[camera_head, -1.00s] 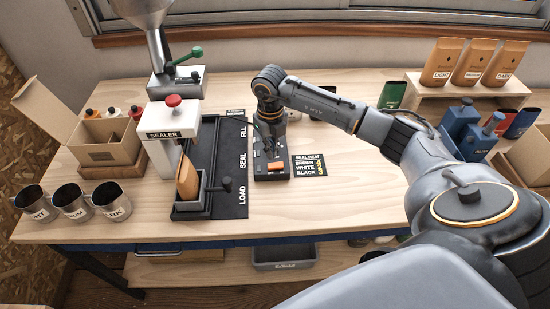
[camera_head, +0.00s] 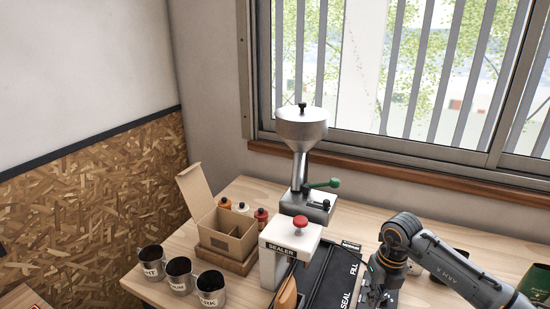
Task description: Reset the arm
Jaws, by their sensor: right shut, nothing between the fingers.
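My right arm comes in from the right edge and bends down at a rounded joint. My left gripper is not in view.
A white sealer (camera_head: 287,262) with a red knob stands left of the gripper, before a funnel machine (camera_head: 302,125) with a green lever. An open cardboard box (camera_head: 228,233), bottles and labelled metal cups (camera_head: 210,290) stand further left. A black mat (camera_head: 330,272) lies between.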

